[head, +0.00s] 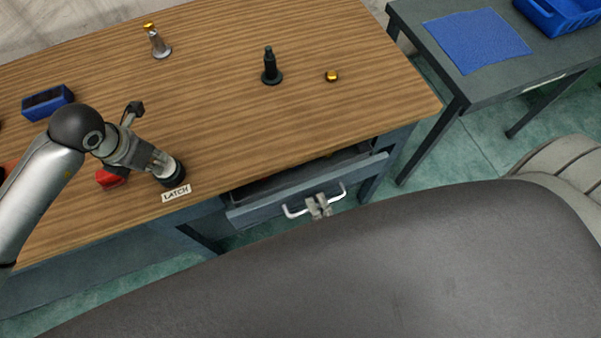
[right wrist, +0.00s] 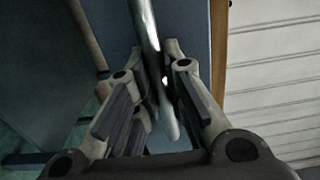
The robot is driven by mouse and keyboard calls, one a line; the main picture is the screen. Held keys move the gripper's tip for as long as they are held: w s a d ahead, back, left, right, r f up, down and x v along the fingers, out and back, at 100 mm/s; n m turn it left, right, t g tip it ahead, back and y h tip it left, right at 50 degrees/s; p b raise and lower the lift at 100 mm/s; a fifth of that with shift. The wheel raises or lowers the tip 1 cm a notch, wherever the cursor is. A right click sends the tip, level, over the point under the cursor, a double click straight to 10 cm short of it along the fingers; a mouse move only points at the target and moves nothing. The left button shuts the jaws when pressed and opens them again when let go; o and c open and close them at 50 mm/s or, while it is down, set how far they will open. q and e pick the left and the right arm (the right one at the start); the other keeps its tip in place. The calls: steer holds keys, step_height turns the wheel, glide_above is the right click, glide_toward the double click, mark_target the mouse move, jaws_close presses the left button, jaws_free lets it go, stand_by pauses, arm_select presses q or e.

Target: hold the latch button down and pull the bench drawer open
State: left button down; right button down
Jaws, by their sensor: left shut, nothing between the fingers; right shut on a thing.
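The bench drawer (head: 255,212) is partly open; a strip of its dark inside shows behind the front panel. Its pale bar handle (head: 293,212) is held by my right gripper (head: 318,207). In the right wrist view the handle (right wrist: 147,25) runs between the fingers of my right gripper (right wrist: 160,95). My left gripper (head: 162,166) is shut and points down at a dark round latch button (head: 174,180) behind the LATCH label (head: 176,193). The fingertips seem to touch the button, which they partly hide; I cannot tell how far down it is.
On the wooden bench (head: 230,110) stand a dark spindle-like part (head: 270,68), a small brass part (head: 331,76), a silver part (head: 159,45), a blue box (head: 47,102) and a red piece (head: 111,179). A side table (head: 480,88) with a blue mat (head: 478,40) is at right.

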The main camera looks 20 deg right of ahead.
arm_select(q)
steer(key=shift+f, duration=0.1)
arm_select(e)
steer(key=shift+s, duration=1.4)
arm_select(q)
steer(key=shift+s, duration=0.1)
arm_select(e)
steer(key=c, duration=1.4)
jaws_free()
steer(key=shift+o, duration=0.2)
steer(key=shift+s, duration=0.1)
steer(key=shift+s, duration=2.9)
